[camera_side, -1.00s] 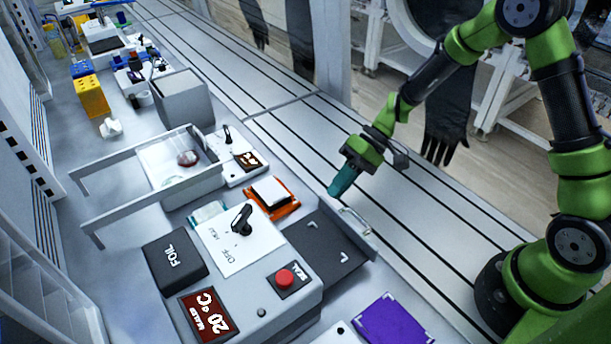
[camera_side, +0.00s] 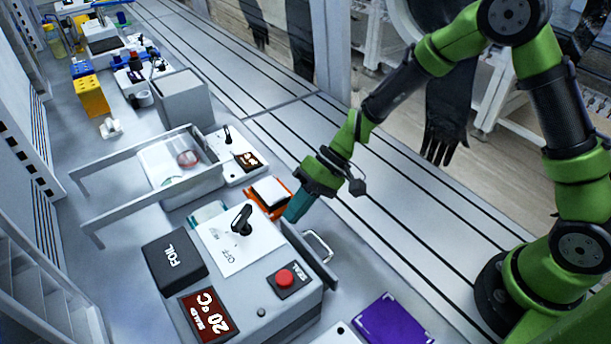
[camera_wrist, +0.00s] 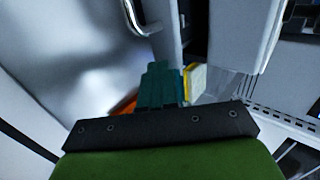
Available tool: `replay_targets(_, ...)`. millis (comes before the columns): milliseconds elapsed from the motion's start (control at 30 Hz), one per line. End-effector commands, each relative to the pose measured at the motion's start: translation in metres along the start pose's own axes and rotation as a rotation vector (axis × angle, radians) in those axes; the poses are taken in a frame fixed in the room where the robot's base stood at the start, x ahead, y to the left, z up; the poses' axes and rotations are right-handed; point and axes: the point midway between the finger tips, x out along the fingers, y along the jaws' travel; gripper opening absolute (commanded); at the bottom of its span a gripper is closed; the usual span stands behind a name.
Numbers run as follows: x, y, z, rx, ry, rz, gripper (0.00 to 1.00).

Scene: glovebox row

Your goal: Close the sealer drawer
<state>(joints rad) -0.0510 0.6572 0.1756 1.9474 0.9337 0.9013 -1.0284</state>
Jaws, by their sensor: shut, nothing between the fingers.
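The sealer (camera_side: 250,255) is a grey box with a FOIL block, a black switch, a red SEAL button and a red 20 °C display. Its drawer (camera_side: 312,258) has a dark front with a pale bar handle (camera_side: 320,246), close to the sealer body. In the wrist view, a narrow dark gap shows between the drawer front (camera_wrist: 166,35) and the body (camera_wrist: 240,35); the handle (camera_wrist: 138,18) also shows. My gripper (camera_side: 291,216), with teal fingers, is shut and empty at the drawer front's far end, beside the handle. Its fingertips (camera_wrist: 160,68) seem at the front's edge; contact is unclear.
An orange holder with a white top (camera_side: 270,192) stands close to my fingers. A purple pad (camera_side: 391,323) lies at the front right. A railed unit with a dish (camera_side: 180,165) stands beyond. The slotted bench (camera_side: 400,220) on the right is clear.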

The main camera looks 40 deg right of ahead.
Motion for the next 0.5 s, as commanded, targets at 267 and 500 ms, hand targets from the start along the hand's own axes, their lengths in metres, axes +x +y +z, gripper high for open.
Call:
replay_targets(267,0.032,-0.030,0.001,0.000,0.000,0.000,0.00)
replay_targets(500,0.036,-0.033,0.001,-0.001,-0.001,-0.003,0.00)
